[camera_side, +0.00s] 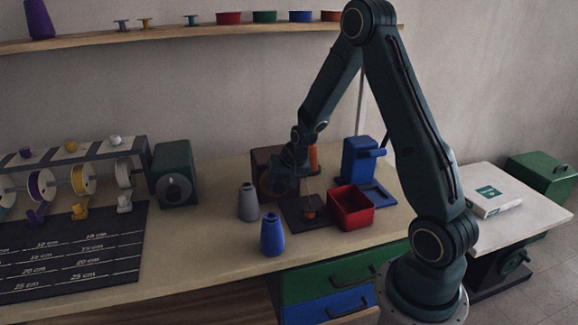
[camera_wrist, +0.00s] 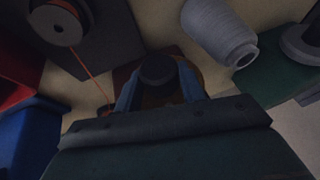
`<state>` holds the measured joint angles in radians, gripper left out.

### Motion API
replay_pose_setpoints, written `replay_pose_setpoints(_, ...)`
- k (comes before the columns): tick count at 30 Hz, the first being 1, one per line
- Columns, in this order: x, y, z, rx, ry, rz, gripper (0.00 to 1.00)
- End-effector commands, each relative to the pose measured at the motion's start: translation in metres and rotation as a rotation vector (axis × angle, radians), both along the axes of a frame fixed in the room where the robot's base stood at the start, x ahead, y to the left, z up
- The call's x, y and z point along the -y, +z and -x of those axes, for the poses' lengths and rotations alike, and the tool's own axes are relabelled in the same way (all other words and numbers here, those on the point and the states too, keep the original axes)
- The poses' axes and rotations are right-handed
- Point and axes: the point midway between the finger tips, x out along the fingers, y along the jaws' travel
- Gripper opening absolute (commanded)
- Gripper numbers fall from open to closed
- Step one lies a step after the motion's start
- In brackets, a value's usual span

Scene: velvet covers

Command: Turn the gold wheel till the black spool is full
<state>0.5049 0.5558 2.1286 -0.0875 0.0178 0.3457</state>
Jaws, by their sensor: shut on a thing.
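My gripper (camera_side: 291,172) reaches down to the front of a dark brown box (camera_side: 262,160). In the wrist view my gripper (camera_wrist: 158,80) has its blue fingers shut on a dark round knob (camera_wrist: 157,68) in front of the gold wheel (camera_wrist: 203,76). The wheel (camera_side: 267,183) is mostly hidden by my gripper in the side view. The black spool (camera_side: 309,215) stands on a dark plate, with some orange thread around it. In the wrist view the spool (camera_wrist: 58,25) shows a reddish-orange edge, and an orange thread (camera_wrist: 93,78) runs from it. How full it is cannot be told.
A red open bin (camera_side: 351,208) stands right of the spool. A grey cone (camera_side: 248,202) and a blue cone (camera_side: 272,236) stand to the left. An orange cone (camera_side: 314,157) and a blue stand (camera_side: 360,160) are behind. The bench front is clear.

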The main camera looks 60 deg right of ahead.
Motion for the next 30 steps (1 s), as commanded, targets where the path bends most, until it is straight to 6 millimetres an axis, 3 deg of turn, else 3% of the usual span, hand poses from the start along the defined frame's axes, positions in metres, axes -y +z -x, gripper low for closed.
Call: replay_pose_setpoints(30,0.0082,-0.0080,0.0084,0.509,-0.007,-0.512,0.17)
